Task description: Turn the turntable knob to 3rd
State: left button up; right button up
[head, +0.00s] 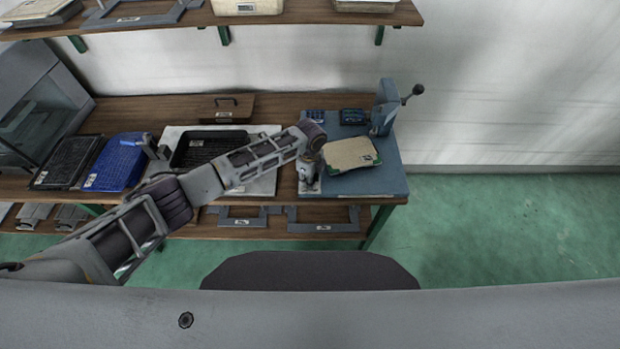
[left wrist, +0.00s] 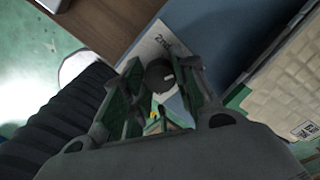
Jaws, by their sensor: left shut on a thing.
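The turntable knob (left wrist: 158,76) is a dark round knob with a light pointer mark, on a pale plate (left wrist: 163,45) with a "2nd" label. My left gripper (left wrist: 163,70) has its green-padded fingers on either side of the knob and is shut on it. In the head view my left gripper (head: 309,181) points down at the front left of the blue-grey station (head: 385,180), and the knob is hidden there. A beige panel (head: 350,153) lies on the station, right beside the gripper. My right gripper is in neither view.
A black tray (head: 205,148), a blue tray (head: 116,163) and another black tray (head: 66,162) sit to the left on the wooden bench. The floor (head: 500,235) at right is clear.

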pick_arm(q)
jog(key=shift+m, duration=1.3)
jog(key=o, duration=1.1)
jog(key=shift+c, duration=0.2)
jog(key=shift+r, duration=0.1)
notch_tip(320, 180, up, 12)
jog(key=shift+d, duration=0.1)
